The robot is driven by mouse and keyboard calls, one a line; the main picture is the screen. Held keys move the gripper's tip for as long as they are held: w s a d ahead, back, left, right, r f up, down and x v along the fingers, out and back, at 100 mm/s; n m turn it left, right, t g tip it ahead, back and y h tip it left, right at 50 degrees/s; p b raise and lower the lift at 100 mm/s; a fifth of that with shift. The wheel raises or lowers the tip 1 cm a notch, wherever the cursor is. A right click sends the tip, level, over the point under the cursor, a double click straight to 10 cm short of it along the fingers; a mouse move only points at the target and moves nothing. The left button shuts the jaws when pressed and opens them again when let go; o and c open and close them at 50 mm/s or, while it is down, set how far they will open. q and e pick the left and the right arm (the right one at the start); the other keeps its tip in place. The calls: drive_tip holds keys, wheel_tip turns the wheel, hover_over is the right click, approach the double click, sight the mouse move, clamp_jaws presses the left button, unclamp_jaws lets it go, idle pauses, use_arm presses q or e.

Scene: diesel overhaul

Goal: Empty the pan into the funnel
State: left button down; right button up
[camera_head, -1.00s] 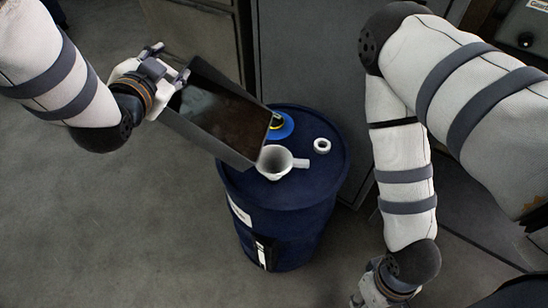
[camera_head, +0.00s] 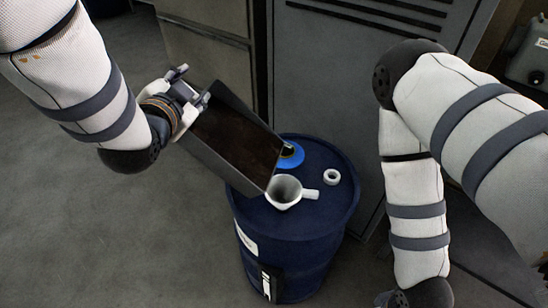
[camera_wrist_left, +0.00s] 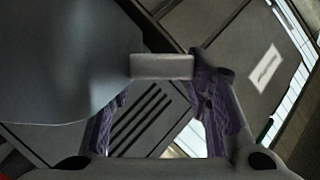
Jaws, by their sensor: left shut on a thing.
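The pan (camera_head: 238,138) is a grey rectangular tray with a dark brown inside. It is tilted, its low corner above the left rim of the funnel. My left gripper (camera_head: 198,108) is shut on the pan's upper left end. In the left wrist view, the pan's grey underside or wall (camera_wrist_left: 70,60) fills the upper left, next to the purple-grey fingers (camera_wrist_left: 165,100). The white funnel (camera_head: 284,192) stands upright on the blue drum (camera_head: 325,215), its handle to the right. I cannot make out any stream. My right gripper (camera_head: 388,299) is mostly cut off at the bottom edge.
A blue and yellow round item (camera_head: 290,156) lies on the drum behind the funnel, partly hidden by the pan. A white ring (camera_head: 331,177) lies to the funnel's right. Grey cabinets (camera_head: 330,70) stand close behind. Open floor (camera_head: 110,240) lies to the left.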

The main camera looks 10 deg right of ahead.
use_arm(q)
drive_tip(key=shift+s+d+r+m, duration=0.4)
drive_tip(key=shift+s+d+r, duration=0.15)
drive_tip(key=shift+d+r, duration=0.3)
drive_tip(key=shift+s+d+r+m+t, duration=0.35)
drive_tip(key=shift+d+r+m+t, duration=0.05)
drive_tip(key=shift+d+r, duration=0.35)
drive_tip(key=shift+d, duration=0.1)
drive_tip(key=shift+s+d+r+m+y, duration=0.5)
drive_tip(key=shift+s+d+r, duration=0.1)
drive_tip(key=shift+d, duration=0.2)
drive_tip(key=shift+s+d+r+m+t, duration=0.15)
drive_tip(key=shift+s+d+r+m, duration=0.1)
drive_tip(key=shift+d, duration=0.25)
drive_tip(key=shift+s+d+r+m+t, duration=0.15)
drive_tip(key=shift+s+d+r, duration=0.1)
drive_tip(key=shift+d, duration=0.2)
drive_tip(key=shift+d, duration=0.1)
